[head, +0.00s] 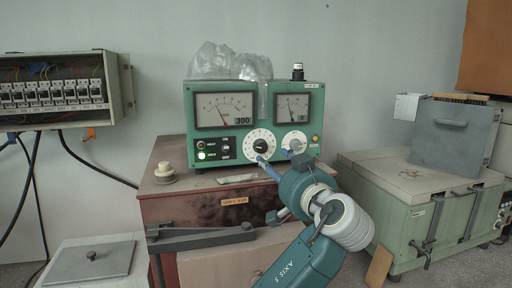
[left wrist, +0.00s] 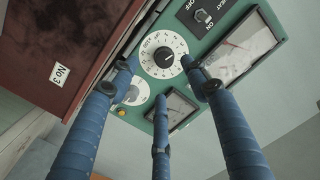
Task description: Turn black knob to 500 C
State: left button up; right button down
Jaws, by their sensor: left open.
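The black knob (head: 261,145) sits at the centre of a white round dial on the front of a green control box (head: 312,146). A digital readout (head: 243,121) under the left meter appears to show 300. In the left wrist view the black knob (left wrist: 163,58) is seen within its numbered white dial (left wrist: 150,44). My left gripper (head: 270,165) is in front of the box, just below the dial. In the left wrist view its three blue fingers (left wrist: 160,74) are spread open around the dial, with no visible contact on the knob. My right gripper is not in view.
A second white dial (head: 294,141) sits right of the first. The box stands on a red-brown cabinet (head: 205,205). A green chest (head: 395,190) is at the right. A breaker box (head: 60,90) hangs at the left.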

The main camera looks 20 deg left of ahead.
aim_at(262, 150)
pick_arm(q)
jog(key=w+a+p, duration=0.1)
jog(key=w+a+r+p, duration=0.1)
jog(key=w+p, duration=0.1)
jog(key=w+a+p, duration=0.1)
jog(key=w, duration=0.1)
jog(key=shift+a+r, duration=0.25)
jog(key=shift+a, duration=0.15)
jog(key=x, duration=0.1)
jog(key=p+x, duration=0.1)
jog(key=shift+w+a+f, duration=0.15)
jog(key=shift+w+f, duration=0.1)
jog(key=shift+w, duration=0.05)
jog(key=shift+w+a+p, duration=0.15)
jog(key=shift+w+p, duration=0.15)
jog(key=shift+p, duration=0.05)
jog(key=shift+f, duration=0.1)
jog(key=c, duration=0.9)
jog(key=shift+c, duration=1.1)
jog(key=shift+f, duration=0.15)
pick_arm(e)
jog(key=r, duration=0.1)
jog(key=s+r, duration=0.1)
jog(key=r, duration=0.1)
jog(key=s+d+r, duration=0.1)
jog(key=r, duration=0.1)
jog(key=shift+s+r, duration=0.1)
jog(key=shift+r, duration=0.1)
